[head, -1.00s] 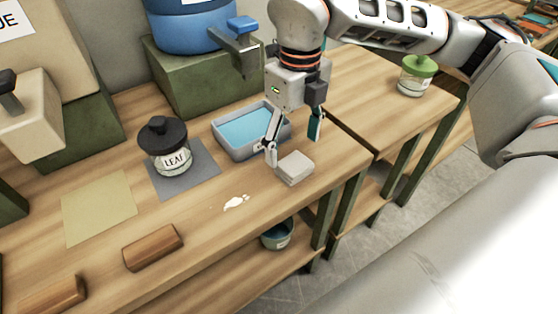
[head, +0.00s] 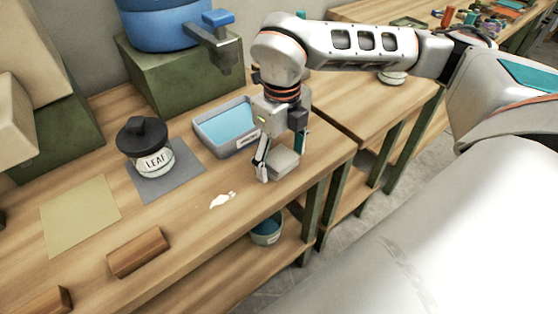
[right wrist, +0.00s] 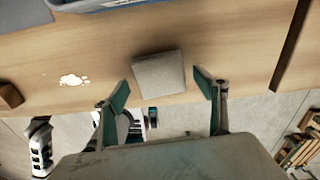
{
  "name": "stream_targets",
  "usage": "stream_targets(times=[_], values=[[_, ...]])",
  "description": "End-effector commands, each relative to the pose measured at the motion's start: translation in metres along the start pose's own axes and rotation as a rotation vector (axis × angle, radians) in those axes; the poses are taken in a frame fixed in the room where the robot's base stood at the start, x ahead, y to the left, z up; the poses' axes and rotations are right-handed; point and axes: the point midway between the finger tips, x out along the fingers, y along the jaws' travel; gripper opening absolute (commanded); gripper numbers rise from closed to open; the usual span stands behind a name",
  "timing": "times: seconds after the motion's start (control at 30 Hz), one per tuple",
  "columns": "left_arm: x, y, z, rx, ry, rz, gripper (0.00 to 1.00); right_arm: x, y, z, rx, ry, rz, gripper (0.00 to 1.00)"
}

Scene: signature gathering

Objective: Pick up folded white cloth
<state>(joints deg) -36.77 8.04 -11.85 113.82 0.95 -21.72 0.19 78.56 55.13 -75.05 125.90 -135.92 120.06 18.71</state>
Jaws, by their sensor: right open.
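The folded white cloth (head: 281,163) lies on the wooden table near its front edge, a small pale square block. It also shows in the right wrist view (right wrist: 159,75), ahead of and between the fingers. My right gripper (head: 282,162) is open above and around the cloth, one finger at its left side and the other behind its right side. In the right wrist view my right gripper (right wrist: 160,93) has its two teal-padded fingertips apart, with visible gaps to the cloth on both sides. Nothing is held. My left gripper is not in view.
A grey tray of blue liquid (head: 211,149) stands just behind the cloth. A white spill (head: 222,200) and a wooden block (head: 139,252) lie along the front.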

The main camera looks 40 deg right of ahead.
Motion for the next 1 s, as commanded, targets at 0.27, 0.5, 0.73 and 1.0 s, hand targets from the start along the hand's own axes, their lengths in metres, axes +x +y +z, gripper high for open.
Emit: stream_targets(times=[0.27,0.5,0.73,1.0], values=[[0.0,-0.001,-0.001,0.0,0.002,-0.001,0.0,0.0,0.0,0.0,0.0,0.0,0.0,0.3],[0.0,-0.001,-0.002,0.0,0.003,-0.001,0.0,-0.001,0.0,0.0,0.0,0.0,0.0,0.3],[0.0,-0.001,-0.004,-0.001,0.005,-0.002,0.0,-0.013,0.0,0.001,0.001,-0.004,-0.001,0.3],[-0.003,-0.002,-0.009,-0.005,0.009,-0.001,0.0,-0.064,0.0,0.002,0.001,-0.009,-0.001,0.3]])
